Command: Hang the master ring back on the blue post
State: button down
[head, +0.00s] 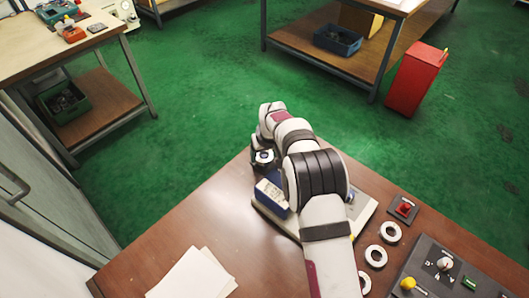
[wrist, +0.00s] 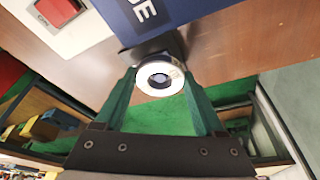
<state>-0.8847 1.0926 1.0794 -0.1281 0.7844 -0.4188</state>
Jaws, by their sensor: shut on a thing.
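The master ring (wrist: 146,71), a shiny pale metal ring, is between the two green fingers of my gripper (wrist: 160,76) in the wrist view. The fingers are shut on its sides. A small bluish round end shows in the ring's hole; I cannot tell whether it is the blue post or how far it goes through. A dark part lies just behind the ring, at the edge of a blue housing (wrist: 185,14). In the head view the ring (head: 264,156) is small, at the far table corner, beside the blue housing (head: 270,196). My arm hides part of this area.
Loose pale rings (head: 390,232) lie on the brown table (head: 170,235) at right, near a red button box (head: 404,208) and a dark control panel (head: 440,275). White papers (head: 195,275) lie at front left. Green floor is beyond the table's far edge.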

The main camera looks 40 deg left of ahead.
jog(key=shift+f, duration=0.15)
jog(key=shift+f, duration=0.55)
dwell(0.5)
grip_release()
jog(key=shift+r, duration=3.75)
